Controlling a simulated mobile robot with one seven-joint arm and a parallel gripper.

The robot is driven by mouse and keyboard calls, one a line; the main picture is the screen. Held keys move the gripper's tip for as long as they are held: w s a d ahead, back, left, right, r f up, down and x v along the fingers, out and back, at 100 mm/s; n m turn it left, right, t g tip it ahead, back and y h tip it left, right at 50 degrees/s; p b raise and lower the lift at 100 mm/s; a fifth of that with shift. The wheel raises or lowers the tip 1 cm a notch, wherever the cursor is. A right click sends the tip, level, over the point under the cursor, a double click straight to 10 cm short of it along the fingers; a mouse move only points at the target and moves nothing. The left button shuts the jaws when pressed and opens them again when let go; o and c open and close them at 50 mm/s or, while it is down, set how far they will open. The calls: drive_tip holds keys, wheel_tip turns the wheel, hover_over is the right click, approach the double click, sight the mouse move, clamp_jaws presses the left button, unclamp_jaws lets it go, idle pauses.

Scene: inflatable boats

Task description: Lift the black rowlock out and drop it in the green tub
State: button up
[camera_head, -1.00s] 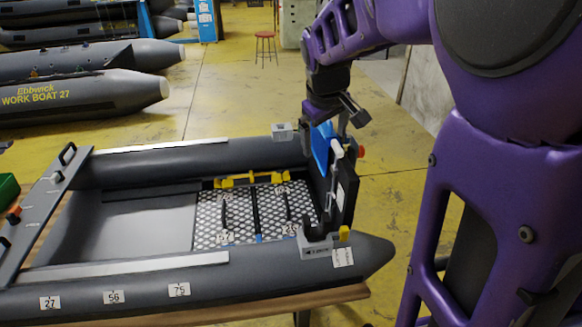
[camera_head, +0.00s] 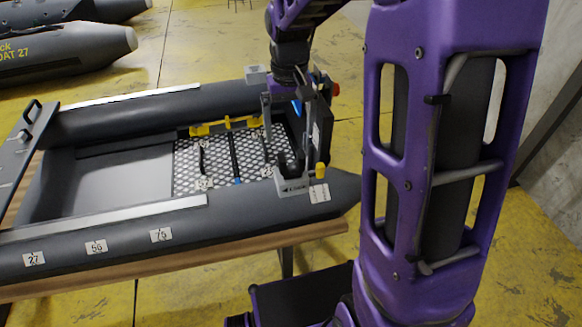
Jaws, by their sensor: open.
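My gripper (camera_head: 289,153) points down at the right end of the grey inflatable boat (camera_head: 85,238), its two fingers apart. Between and below the fingers is a grey holder (camera_head: 292,184) on the boat's near tube. A dark upright shape in that holder looks like the black rowlock (camera_head: 284,162); it is small and partly hidden, and I cannot tell whether a finger touches it. The green tub is not in view now.
The black transom board (camera_head: 322,125), with a red knob (camera_head: 335,89) and a yellow block (camera_head: 320,170), stands close beside the fingers. A yellow bar (camera_head: 225,126) lies inside the boat. The boat rests on a wooden table (camera_head: 200,253). Another boat (camera_head: 60,52) lies behind.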

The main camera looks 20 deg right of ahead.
drive_tip(key=f+b, duration=0.1)
drive_tip(key=f, duration=0.5)
drive_tip(key=f+b, duration=0.1)
drive_tip(key=f, duration=0.4)
drive_tip(key=shift+d+f, duration=0.2)
drive_tip(key=shift+f, duration=0.15)
drive_tip(key=c, duration=1.2)
wheel_tip(320, 180, up, 10)
drive_tip(key=p, duration=0.2)
drive_tip(key=shift+c, duration=0.2)
wheel_tip(320, 180, up, 7)
drive_tip(key=p, duration=0.6)
hover_over(291, 170)
drive_tip(key=shift+r, duration=0.1)
